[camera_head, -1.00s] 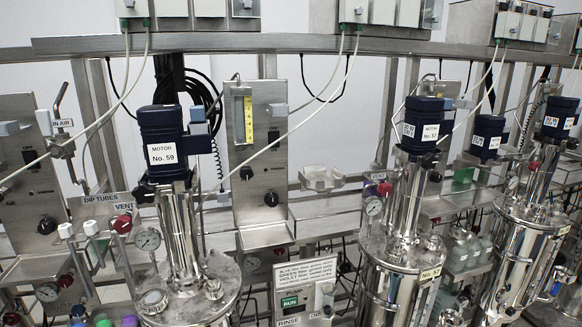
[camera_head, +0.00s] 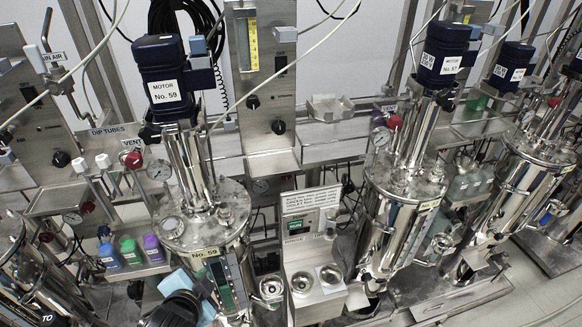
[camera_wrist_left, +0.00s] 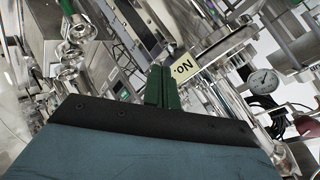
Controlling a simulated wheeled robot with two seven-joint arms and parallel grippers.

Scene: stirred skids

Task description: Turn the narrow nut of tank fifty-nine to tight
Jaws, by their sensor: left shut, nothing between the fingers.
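Tank fifty-nine (camera_head: 237,202) is a steel vessel left of centre, with a "No. 59" plate (camera_head: 205,252) below its lid. Its blue motor (camera_head: 164,72) reads "MOTOR No. 59". Several small steel fittings stand on the lid, one a round knob (camera_head: 226,215); I cannot tell which is the narrow nut. My left gripper (camera_head: 222,284), with green fingers, is at the tank's front below the lid rim, shut and empty. In the left wrist view its fingers (camera_wrist_left: 162,88) are together beside the number plate (camera_wrist_left: 183,68); contact with the tank is unclear. My right gripper is not in view.
A dial gauge (camera_head: 158,170) and red vent knob (camera_head: 133,160) are left of the tank's column. Colored bottles (camera_head: 131,251) stand on a shelf at left. A steel box with two round cups (camera_head: 331,275) is at right, before tank fifty-seven (camera_head: 392,225).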

